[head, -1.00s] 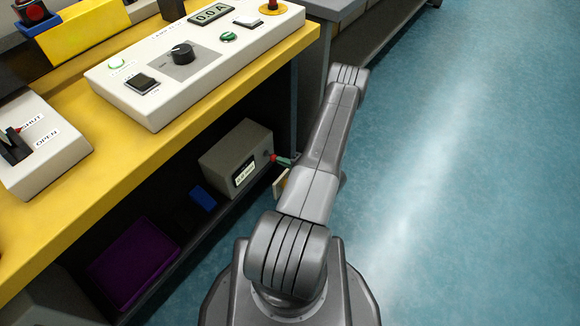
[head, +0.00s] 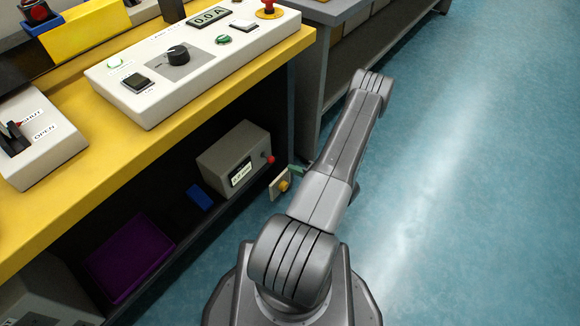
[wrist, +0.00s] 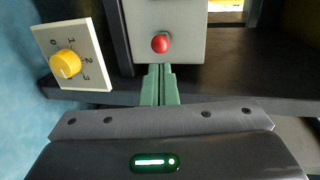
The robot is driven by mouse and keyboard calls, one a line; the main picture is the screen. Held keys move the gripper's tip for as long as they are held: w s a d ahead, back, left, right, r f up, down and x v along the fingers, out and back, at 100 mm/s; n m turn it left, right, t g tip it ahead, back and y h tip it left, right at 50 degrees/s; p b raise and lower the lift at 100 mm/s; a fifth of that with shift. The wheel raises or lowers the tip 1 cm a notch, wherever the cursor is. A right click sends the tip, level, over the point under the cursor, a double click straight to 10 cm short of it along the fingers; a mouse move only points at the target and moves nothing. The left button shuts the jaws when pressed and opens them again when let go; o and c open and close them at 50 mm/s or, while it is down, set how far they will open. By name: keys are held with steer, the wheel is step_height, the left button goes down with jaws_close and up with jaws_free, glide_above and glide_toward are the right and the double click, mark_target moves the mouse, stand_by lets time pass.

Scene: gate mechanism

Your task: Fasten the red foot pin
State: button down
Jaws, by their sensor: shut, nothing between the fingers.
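The red foot pin (wrist: 160,43) has a round red head on the front face of a grey box (wrist: 190,20). In the head view the red head (head: 270,160) shows at the right end of the same box (head: 228,158). My gripper (wrist: 159,72) has green fingers closed together with nothing between them. In the wrist view the fingertips point toward the red head from just below it in the picture. In the head view my gripper (head: 297,170) is to the right of the head, with a visible gap. The pin's shaft is hidden behind its head.
A plate with a yellow dial (wrist: 66,63) stands left of the fingers in the wrist view. The box is on a low dark shelf beneath the yellow bench (head: 170,140). A blue block (head: 199,197) and a purple tray (head: 130,258) share the shelf. Open floor (head: 460,200) lies to the right.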

steer(key=v, duration=0.7)
steer(key=shift+p, duration=0.45)
steer(key=b+x, duration=0.1)
steer(key=x, duration=0.9)
steer(key=shift+a+b, duration=0.2)
steer(key=shift+b, duration=0.15)
steer(key=shift+w, duration=0.1)
